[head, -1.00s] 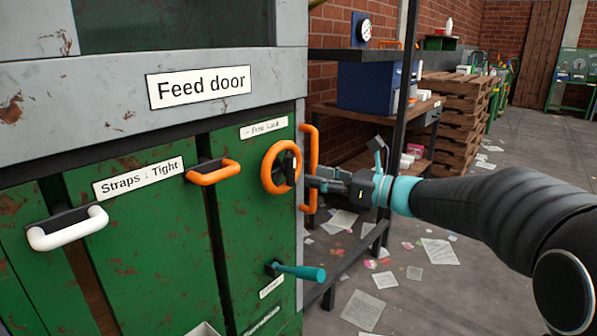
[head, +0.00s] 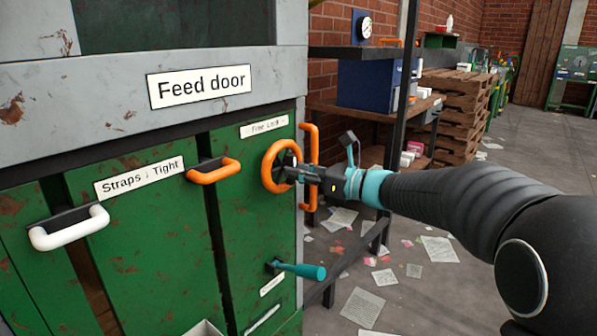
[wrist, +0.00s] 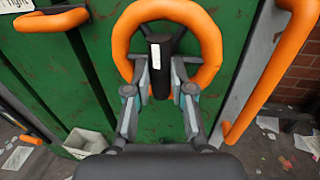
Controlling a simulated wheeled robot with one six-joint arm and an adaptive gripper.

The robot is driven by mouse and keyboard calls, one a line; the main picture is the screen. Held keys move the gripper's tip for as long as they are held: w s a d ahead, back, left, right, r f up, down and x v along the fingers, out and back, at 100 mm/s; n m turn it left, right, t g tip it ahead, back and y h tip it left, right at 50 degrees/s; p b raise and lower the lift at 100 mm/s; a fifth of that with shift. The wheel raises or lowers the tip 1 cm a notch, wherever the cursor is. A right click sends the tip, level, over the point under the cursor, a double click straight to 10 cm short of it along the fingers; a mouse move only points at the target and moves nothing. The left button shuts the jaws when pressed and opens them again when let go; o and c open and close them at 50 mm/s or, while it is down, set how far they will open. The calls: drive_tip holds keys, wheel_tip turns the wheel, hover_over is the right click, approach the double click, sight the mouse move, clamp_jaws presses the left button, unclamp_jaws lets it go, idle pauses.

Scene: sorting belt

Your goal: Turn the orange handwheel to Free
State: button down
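The orange handwheel (head: 272,180) is on the green panel under a small label (head: 264,126) reading Free and Lock. In the wrist view its ring (wrist: 207,40) fills the top middle. A dark central bar (wrist: 162,72) with a white mark stands nearly upright in it. My gripper (head: 292,174) reaches the wheel from the right. In the wrist view its fingers (wrist: 160,92) lie on either side of the dark bar, close against it, and look shut on it. The wheel's lower part is hidden behind my gripper. The pointer's setting is too small to read.
An orange upright handle (head: 313,140) stands just right of the wheel; it also shows in the wrist view (wrist: 265,85). A teal lever (head: 300,271) sticks out below. An orange pull handle (head: 215,172) and a white one (head: 68,230) are to the left.

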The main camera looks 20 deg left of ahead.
drive_tip(key=shift+n+b, duration=0.4)
drive_tip(key=shift+s+r+n+t+h+b, duration=0.1)
drive_tip(key=shift+n+t+h+b, duration=0.4)
drive_tip(key=shift+n+b, duration=1.85)
drive_tip(key=shift+s+r+n+t+h+b, duration=0.1)
drive_tip(key=shift+n+t+h+b, duration=0.35)
drive_tip(key=shift+n+b, duration=1.85)
drive_tip(key=shift+r+n+t+h+b, duration=0.1)
drive_tip(key=shift+n+t+h+b, duration=0.35)
drive_tip(key=shift+n+b, duration=1.9)
drive_tip(key=shift+n+p, duration=0.4)
drive_tip(key=shift+n, duration=0.1)
drive_tip(key=c, duration=1)
unclamp_jaws()
